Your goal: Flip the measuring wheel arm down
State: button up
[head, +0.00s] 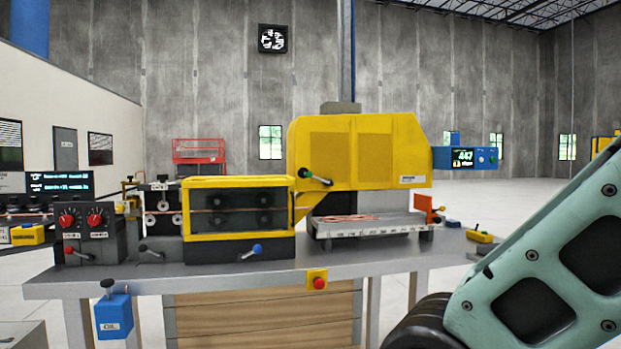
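The copper-tube machine stands on a grey metal bench (330,272). Left of its yellow-framed box (238,239) is a small dark unit with pale round wheels (163,205) and a black knob on top. A brass-coloured bracket (128,190) stands just left of that unit. Which part is the measuring wheel arm, and whether it is up or down, I cannot tell at this size. My teal arm link fills the lower right. My gripper is not in view.
A red stop button (318,283) is on the bench front. Open floor lies beyond the bench at right.

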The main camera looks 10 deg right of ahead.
aim_at(303, 173)
jog(key=i+l, duration=0.15)
jog(key=i, duration=0.6)
jog(key=i+l, duration=0.1)
jog(key=i, duration=0.6)
jog(key=i+l, duration=0.15)
jog(key=i, duration=0.6)
